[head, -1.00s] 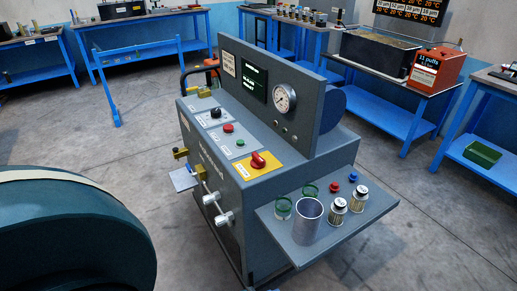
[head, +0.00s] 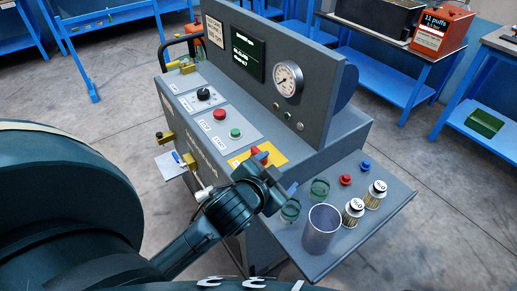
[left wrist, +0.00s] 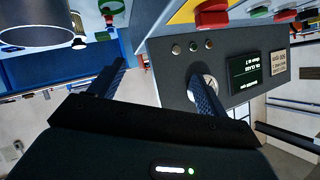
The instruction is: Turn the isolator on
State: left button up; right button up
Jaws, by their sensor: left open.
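The isolator is a red rotary handle (head: 259,154) on a yellow plate (head: 279,151) at the near end of the grey bench's sloping panel. In the head view my left gripper (head: 275,173) is just in front of it and hides part of the handle and plate. In the left wrist view the red handle (left wrist: 212,14) is at the top, beyond the right finger. My left gripper (left wrist: 157,72) is open there, with nothing between its fingers. I cannot tell whether a finger touches the handle. My right gripper is not in view.
A red button (head: 219,114), a green button (head: 235,133) and a black knob (head: 203,94) sit farther along the panel. The side shelf (head: 385,212) holds a metal cup (head: 321,229), two small filters and coloured caps. The upright panel carries a gauge (head: 288,79).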

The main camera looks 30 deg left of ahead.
pick_arm(q)
jog(key=w+d+r+m+t+h, duration=0.4)
jog(key=d+r+m+h, duration=0.15)
jog(key=r, duration=0.35)
jog(key=w+d+r+m+t+h, duration=0.3)
jog(key=w+d+r+m+h, duration=0.1)
jog(key=r+m, duration=0.35)
jog(key=s+d+r+m+g+h, duration=0.1)
jog(key=d+r+m+g+h, duration=0.25)
jog(key=m+h, duration=0.3)
jog(key=m+g+y, duration=1.5)
jog(key=m+g, duration=0.1)
send_near(258, 152)
jog(key=f+p, duration=0.1)
jog(key=f, duration=0.8)
jog(key=shift+w+d+p, duration=0.1)
jog(key=shift+d+p, duration=0.1)
jog(key=shift+p, duration=0.15)
